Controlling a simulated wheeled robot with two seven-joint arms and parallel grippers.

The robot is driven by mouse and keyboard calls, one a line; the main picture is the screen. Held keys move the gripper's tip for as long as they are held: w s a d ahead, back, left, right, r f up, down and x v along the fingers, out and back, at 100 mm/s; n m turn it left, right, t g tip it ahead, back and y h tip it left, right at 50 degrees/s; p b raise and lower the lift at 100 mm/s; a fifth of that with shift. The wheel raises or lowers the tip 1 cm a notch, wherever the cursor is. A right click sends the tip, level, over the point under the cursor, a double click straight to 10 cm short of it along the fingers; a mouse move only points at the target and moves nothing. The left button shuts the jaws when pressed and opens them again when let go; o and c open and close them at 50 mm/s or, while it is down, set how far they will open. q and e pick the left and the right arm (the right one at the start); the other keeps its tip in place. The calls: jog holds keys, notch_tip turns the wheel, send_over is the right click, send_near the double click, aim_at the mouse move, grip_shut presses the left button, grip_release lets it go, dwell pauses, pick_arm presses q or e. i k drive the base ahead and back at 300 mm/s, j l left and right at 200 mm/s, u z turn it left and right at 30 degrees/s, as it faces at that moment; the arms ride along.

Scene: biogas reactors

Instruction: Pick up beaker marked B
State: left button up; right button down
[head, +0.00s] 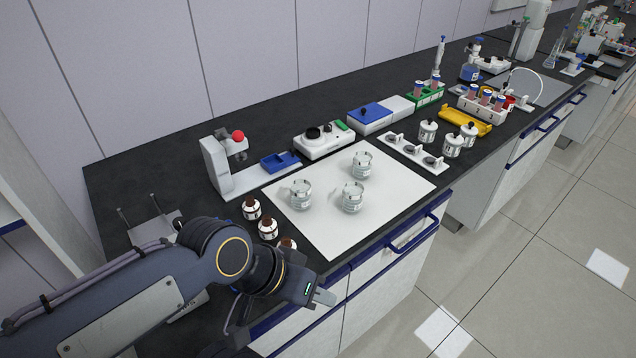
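Three clear glass beakers stand upright on a white mat (392,215) on the dark bench. One beaker (301,195) is at the left, one beaker (352,198) is nearer the front edge, and one beaker (361,165) is further back. Their marks are too small to read, so I cannot tell which is B. My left gripper (324,298) is in front of the bench's front edge, apart from the beakers and nearer to me. Its fingertips are small and seen from the side, so its opening is unclear. My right gripper is out of view.
A press-like device (217,168) with a red knob and a blue tray (280,161) are behind. The mat's front right part is clear.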

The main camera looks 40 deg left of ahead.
aim_at(299, 189)
jog(key=u, duration=2.5)
jog(key=l+u, duration=0.45)
jog(key=k+l+u, duration=0.2)
jog(key=l+u, duration=0.3)
jog(key=k+l+u, duration=0.2)
jog(key=u, duration=0.25)
jog(key=k+l+u, duration=0.1)
jog(key=l, duration=0.25)
jog(key=k+l, duration=0.2)
jog(key=l, duration=0.15)
jog(key=k+l+u, duration=0.15)
jog(key=l, duration=0.2)
